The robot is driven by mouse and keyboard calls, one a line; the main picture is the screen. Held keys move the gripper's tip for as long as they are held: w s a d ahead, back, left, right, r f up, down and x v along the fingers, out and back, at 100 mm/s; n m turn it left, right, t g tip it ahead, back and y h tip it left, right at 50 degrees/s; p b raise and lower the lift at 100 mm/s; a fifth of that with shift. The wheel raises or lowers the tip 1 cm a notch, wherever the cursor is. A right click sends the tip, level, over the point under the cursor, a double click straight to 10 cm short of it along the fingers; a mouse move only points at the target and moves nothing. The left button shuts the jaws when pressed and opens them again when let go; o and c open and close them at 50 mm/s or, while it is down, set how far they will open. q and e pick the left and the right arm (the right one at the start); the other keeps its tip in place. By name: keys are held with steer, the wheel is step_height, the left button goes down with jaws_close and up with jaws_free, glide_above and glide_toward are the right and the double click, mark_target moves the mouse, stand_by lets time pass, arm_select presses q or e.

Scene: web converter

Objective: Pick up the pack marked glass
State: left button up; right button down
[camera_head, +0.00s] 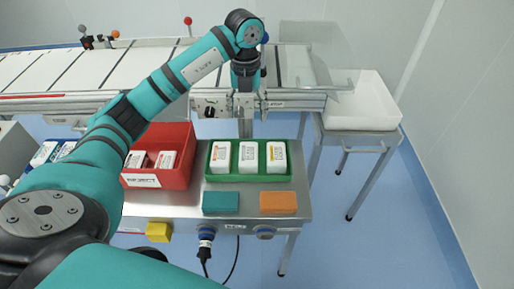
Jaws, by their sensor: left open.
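Three white packs stand side by side in a green tray (250,178): a left one (221,158), a middle one (248,157) and a right one (276,157). Their print is too small to read, so I cannot tell which pack is marked glass. More packs (166,160) lie in a red bin (159,184), partly hidden by my left arm. My left gripper (244,106) is open, hanging beyond and above the green tray, in front of the conveyor rail. It is apart from the packs, and its fingertips are hard to make out. My right gripper is out of view.
A teal block (220,202) and an orange block (278,203) sit at the metal table's front. Blue-and-white packs (44,153) lie at the left. A conveyor (110,68) runs behind, ending near a white bin (362,103) at right.

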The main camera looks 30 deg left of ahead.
arm_select(q)
glide_above(249, 152)
steer(key=f, duration=0.7)
steer(key=shift+a, duration=0.35)
step_height(249, 152, down, 3)
steer(key=shift+w, duration=0.1)
steer(key=shift+f, duration=0.9)
steer(key=f, duration=0.2)
steer(key=f+p, duration=0.1)
steer(key=shift+d+f, duration=0.25)
steer(key=shift+f, duration=0.7)
steer(key=c, duration=1)
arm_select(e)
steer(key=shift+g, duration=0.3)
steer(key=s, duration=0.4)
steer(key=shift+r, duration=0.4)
